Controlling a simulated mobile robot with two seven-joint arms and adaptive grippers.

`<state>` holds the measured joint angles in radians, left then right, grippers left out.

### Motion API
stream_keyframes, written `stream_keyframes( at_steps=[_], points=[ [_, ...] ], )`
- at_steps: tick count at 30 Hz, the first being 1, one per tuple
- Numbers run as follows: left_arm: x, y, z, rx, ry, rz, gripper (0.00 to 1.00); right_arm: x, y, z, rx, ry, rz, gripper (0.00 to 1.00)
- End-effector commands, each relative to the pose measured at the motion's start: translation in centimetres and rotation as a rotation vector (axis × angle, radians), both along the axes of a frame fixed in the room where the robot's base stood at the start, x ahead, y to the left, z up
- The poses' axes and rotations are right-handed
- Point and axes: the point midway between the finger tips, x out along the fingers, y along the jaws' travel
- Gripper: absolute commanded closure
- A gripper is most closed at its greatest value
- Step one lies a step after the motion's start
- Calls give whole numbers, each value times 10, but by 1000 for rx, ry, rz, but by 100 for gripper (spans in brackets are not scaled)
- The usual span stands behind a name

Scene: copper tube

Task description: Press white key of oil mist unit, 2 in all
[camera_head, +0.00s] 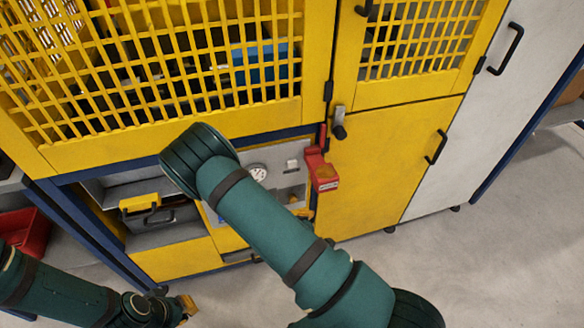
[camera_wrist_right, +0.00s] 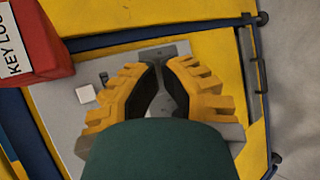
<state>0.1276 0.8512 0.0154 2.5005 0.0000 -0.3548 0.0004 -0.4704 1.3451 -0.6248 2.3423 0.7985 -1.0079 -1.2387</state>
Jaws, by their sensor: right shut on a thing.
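The white key (camera_head: 291,164) is a small pale square on the grey panel (camera_head: 283,182) of the oil mist unit, right of a round white gauge (camera_head: 258,172). In the right wrist view the white key (camera_wrist_right: 85,94) lies left of my right gripper (camera_wrist_right: 161,66), apart from its fingers. In the head view my right arm covers part of the panel. My left gripper (camera_head: 187,306) shows only partly at the lower left, away from the panel.
A red key lock box (camera_head: 320,171) juts out right of the panel; it also shows in the wrist view (camera_wrist_right: 36,45). Yellow mesh doors (camera_head: 318,105) are above. Floor at right is clear.

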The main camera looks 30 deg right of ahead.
Motion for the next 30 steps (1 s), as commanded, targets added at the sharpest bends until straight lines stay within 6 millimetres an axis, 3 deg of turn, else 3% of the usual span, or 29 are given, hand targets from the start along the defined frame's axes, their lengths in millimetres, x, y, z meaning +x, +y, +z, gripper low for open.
stream_keyframes(
  at_steps=[3, 9, 23, 30],
  points=[
    [1, 0, -4, 0, -2, 0, 100, 19, -13, 27, -231, -15, 86, 100],
    [1, 0, -5, 0, -3, 0, 100, 33, -20, 54, -418, -22, 134, 100],
    [1, 0, -6, 0, -3, 0, 100, 36, -21, 57, -438, -22, 138, 100],
    [1, 0, -7, 0, -3, 0, 100, 56, -26, 57, -436, -26, 135, 100]
  ],
)
